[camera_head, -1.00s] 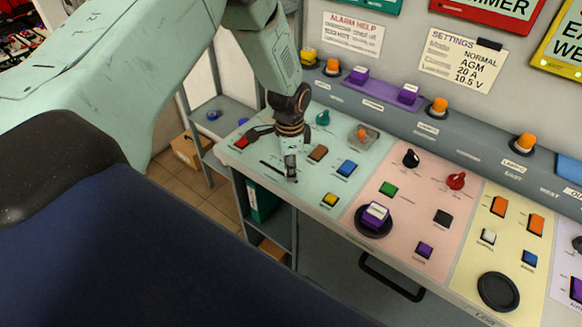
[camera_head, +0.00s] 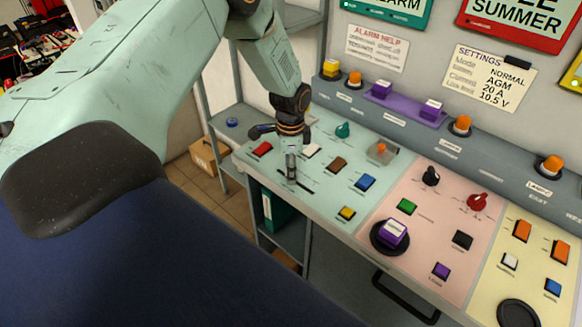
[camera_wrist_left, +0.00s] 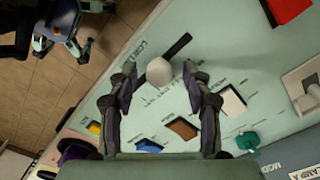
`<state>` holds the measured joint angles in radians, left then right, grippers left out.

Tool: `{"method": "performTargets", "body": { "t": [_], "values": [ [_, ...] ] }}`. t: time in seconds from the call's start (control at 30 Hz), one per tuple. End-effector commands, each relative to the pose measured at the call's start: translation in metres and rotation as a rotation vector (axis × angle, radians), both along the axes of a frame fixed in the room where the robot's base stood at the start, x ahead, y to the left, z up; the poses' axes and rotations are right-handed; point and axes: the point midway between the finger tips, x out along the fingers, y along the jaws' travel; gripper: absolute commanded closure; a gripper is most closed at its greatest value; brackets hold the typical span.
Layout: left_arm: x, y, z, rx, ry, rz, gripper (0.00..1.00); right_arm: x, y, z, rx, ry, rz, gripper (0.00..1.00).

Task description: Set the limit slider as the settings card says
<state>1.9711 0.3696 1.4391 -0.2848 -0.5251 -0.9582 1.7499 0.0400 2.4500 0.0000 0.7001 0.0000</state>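The limit slider is a black slot (camera_wrist_left: 180,45) with a pale round knob (camera_wrist_left: 158,72) on the light green panel. In the wrist view the knob sits between the two fingers of my left gripper (camera_wrist_left: 158,80), with a gap on each side. The fingers are open. In the head view my left gripper (camera_head: 291,178) points down over the slot (camera_head: 305,187) and hides the knob. The slot shows on both sides of it. The settings card (camera_head: 487,77) on the wall reads NORMAL, AGM, 20 A and 10.5 V. My right gripper does not show.
Around the slot are a red button (camera_head: 262,149), a brown button (camera_head: 337,164), a blue button (camera_head: 365,182) and a yellow button (camera_head: 347,213). A green knob (camera_head: 343,130) stands behind. A pink panel (camera_head: 400,240) with more controls lies to the right.

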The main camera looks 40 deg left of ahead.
Motion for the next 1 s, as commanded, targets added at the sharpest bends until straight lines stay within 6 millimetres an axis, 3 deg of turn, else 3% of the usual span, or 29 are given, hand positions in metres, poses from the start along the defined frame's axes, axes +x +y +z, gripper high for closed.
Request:
{"method": "performTargets", "body": {
  "t": [0.37, 0.8, 1.0],
  "values": [
    [0.001, 0.0, 0.01, -0.002, -0.003, 0.0, 0.5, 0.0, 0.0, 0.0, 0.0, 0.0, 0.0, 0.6],
    [0.001, 0.001, 0.094, -0.002, -0.004, 0.001, 0.5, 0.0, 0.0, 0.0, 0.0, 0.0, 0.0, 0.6],
    [0.0, 0.001, 0.115, -0.002, -0.001, 0.001, 0.5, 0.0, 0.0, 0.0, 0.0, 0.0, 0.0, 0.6]
  ]
}}
